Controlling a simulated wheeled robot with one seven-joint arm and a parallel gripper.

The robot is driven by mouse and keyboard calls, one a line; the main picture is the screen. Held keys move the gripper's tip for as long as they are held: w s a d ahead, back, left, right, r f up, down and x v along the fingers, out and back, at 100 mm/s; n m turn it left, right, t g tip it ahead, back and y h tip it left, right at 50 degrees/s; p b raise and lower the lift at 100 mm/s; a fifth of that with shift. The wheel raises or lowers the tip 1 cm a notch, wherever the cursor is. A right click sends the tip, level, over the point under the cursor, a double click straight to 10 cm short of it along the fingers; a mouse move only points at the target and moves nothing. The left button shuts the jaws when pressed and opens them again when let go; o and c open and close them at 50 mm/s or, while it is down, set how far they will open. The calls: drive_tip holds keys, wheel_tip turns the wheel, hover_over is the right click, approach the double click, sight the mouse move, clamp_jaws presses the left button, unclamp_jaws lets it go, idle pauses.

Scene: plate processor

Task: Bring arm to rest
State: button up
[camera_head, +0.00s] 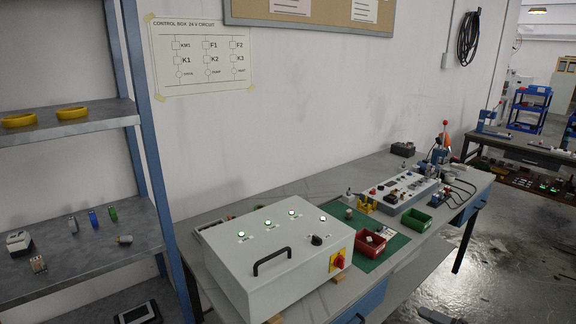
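Neither my arm nor my gripper can be made out in the head view, so its pose and anything it may hold are hidden. A grey control box (262,268) with a black handle (271,261) sits closed on the workbench (325,193). Three green lamps are lit on its lid, beside a black knob (316,240). A red and yellow switch (337,260) is on its right side.
A metal shelf (75,127) with yellow rings and small parts stands at the left. A red bin (370,243) and a green bin (416,220) stand right of the box. A lit panel (403,188) is farther back. Floor (505,270) shows at the right.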

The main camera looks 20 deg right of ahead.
drive_tip(key=w+a+r+n+g+h+p, duration=0.15)
drive_tip(key=a+r+n+g, duration=0.35)
drive_tip(key=a, duration=0.7)
drive_tip(key=w+a+r+n+g+h, duration=0.15)
drive_tip(key=a+r+n+g, duration=0.4)
drive_tip(key=a, duration=0.65)
drive_tip(key=s+a+r+h, duration=0.1)
drive_tip(key=s+a+r, duration=0.2)
drive_tip(key=s, duration=0.2)
drive_tip(key=s+a+r+n+h+p, duration=0.1)
drive_tip(key=s+a+r, duration=0.2)
drive_tip(key=s, duration=0.3)
drive_tip(key=s+a+r+n+t+h+p, duration=0.1)
drive_tip(key=s+a+r+h, duration=0.1)
drive_tip(key=s, duration=0.4)
wheel_tip(320, 180, up, 2)
drive_tip(key=shift+a+r, duration=0.2)
drive_tip(key=shift+a, duration=0.4)
